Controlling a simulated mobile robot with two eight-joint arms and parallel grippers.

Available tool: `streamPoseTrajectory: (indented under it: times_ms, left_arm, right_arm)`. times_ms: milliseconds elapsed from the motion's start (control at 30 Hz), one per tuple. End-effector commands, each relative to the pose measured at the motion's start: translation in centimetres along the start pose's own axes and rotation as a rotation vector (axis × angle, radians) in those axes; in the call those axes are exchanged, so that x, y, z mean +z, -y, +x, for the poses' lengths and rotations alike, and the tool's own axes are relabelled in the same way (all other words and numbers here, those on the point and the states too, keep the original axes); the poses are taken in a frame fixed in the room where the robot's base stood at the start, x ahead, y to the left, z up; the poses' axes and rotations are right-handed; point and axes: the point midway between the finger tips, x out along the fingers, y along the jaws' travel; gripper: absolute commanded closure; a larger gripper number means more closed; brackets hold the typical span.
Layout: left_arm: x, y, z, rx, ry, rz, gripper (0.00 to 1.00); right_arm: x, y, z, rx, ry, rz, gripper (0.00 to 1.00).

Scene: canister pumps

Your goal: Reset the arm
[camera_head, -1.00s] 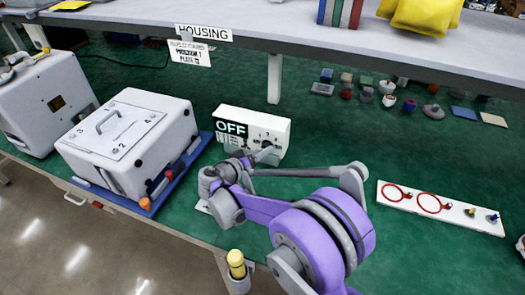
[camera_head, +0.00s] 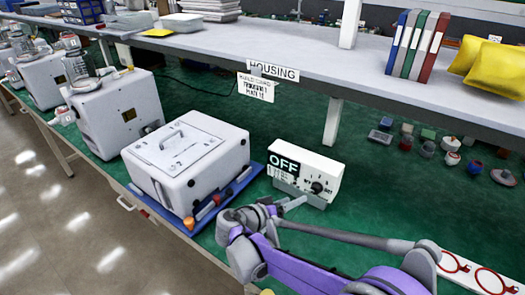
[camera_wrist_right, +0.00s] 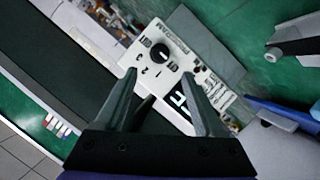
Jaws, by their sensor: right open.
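My right arm comes in from the lower right in the head view, with purple and grey links. Its gripper (camera_head: 293,205) is just in front of the white control box (camera_head: 322,174), which has a display reading OFF (camera_head: 284,165) and a black knob (camera_head: 317,187). In the right wrist view the gripper's two dark fingers (camera_wrist_right: 163,90) are apart and nothing is between their tips. The control box (camera_wrist_right: 190,60) with its knob (camera_wrist_right: 158,52) lies beyond them; I cannot tell if they touch it. My left gripper is not in view.
A white housing (camera_head: 190,160) sits on a blue tray (camera_head: 250,180) left of the control box. More white machines (camera_head: 110,110) stand farther left. A shelf (camera_head: 370,80) with binders and yellow bags runs above the green bench. A white board with red rings (camera_head: 455,262) lies at the right.

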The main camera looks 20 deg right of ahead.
Motion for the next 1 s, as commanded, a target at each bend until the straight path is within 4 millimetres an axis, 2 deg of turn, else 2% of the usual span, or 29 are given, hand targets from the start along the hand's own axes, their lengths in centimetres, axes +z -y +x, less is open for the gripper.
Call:
streamPoseTrajectory:
  times_ms: [167,267,367,500,700,900,1000]
  left_arm:
    - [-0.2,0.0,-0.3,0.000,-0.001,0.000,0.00]
    - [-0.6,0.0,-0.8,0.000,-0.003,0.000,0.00]
    - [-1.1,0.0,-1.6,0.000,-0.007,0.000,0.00]
    - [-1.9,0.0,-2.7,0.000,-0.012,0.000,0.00]
    - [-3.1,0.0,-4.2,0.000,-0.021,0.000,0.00]
    - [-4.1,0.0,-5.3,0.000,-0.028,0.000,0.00]
    - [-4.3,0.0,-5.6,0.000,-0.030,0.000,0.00]
  right_arm:
    - [0.5,-1.0,0.0,-0.026,0.035,-0.020,0.30]
    - [1.9,-3.0,-0.1,-0.095,0.112,-0.065,0.30]
    - [4.2,-5.6,-1.0,-0.214,0.213,-0.122,0.30]
    - [8.1,-8.7,-3.4,-0.416,0.330,-0.182,0.30]
    - [13.0,-11.4,-8.5,-0.716,0.405,-0.194,0.30]
    - [15.7,-12.3,-12.8,-0.936,0.390,-0.151,0.30]
    - [16.3,-12.3,-14.0,-0.994,0.375,-0.133,0.30]
